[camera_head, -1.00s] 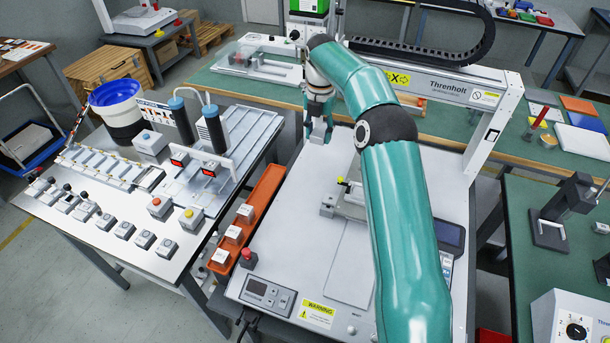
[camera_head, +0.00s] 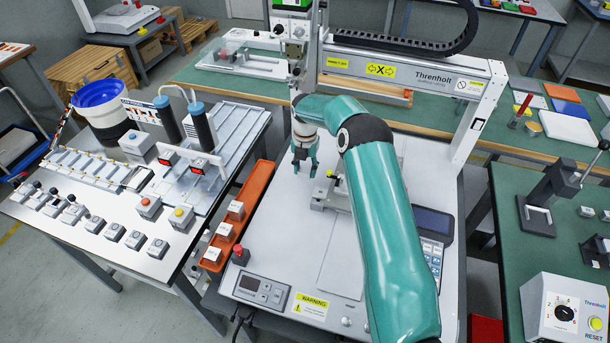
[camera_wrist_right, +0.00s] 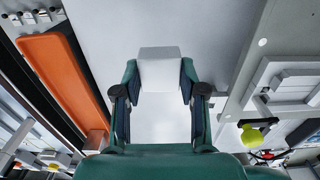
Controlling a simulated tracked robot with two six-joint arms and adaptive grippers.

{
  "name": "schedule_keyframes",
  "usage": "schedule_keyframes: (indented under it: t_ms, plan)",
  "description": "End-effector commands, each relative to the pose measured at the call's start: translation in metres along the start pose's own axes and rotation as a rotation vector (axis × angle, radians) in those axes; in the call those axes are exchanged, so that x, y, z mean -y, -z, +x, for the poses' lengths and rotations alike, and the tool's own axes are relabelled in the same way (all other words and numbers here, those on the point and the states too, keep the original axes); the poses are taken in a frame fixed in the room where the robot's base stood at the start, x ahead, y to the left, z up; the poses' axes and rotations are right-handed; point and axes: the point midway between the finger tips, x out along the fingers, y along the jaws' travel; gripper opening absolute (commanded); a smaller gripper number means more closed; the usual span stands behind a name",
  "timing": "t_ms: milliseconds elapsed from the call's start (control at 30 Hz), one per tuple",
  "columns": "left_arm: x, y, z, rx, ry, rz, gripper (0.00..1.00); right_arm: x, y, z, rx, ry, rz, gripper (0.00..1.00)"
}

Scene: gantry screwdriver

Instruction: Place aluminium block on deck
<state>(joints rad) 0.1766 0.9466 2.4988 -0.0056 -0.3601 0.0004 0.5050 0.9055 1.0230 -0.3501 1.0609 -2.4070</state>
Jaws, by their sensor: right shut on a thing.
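The aluminium block (camera_wrist_right: 160,72) is a pale grey piece between the fingers of my right gripper in the right wrist view. My right gripper (camera_head: 304,165) is shut on it. In the head view the gripper points down over the light grey deck (camera_head: 285,225) of the gantry machine, left of and behind the clamp fixture with a yellow knob (camera_head: 330,174). The deck also shows below the block in the right wrist view (camera_wrist_right: 215,30). I cannot tell the exact gap between block and deck. My left gripper is not in view.
An orange tray (camera_head: 262,183) with several pale blocks lies along the deck's left side. The gantry beam (camera_head: 410,70) spans behind my right arm. A red button (camera_head: 240,255) and control panel (camera_head: 262,290) are at the front. The deck's front left is clear.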

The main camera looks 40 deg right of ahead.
Motion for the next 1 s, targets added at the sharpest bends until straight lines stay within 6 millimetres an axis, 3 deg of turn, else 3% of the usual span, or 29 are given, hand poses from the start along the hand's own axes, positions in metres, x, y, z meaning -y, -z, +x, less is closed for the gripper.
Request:
schedule_keyframes:
  t_ms: [200, 567, 600, 700, 733, 1000]
  plan:
    - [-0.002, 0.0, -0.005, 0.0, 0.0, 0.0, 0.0, 0.0, 0.001, 0.029, -0.003, 0.001, 0.0, 0.03]
    - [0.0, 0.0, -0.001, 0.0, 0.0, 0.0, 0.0, 0.0, 0.001, 0.036, -0.001, 0.0, 0.0, 0.03]
    - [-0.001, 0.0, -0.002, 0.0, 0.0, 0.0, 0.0, 0.0, 0.001, 0.035, -0.001, 0.0, 0.0, 0.46]
    - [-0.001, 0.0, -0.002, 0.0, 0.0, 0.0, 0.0, 0.0, 0.001, 0.034, -0.001, 0.001, 0.0, 0.62]
    - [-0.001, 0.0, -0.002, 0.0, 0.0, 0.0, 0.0, 0.0, 0.001, 0.034, -0.001, 0.001, 0.0, 0.66]
    - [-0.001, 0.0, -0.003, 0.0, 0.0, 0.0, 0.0, 0.0, 0.001, 0.034, -0.001, 0.001, 0.0, 0.66]
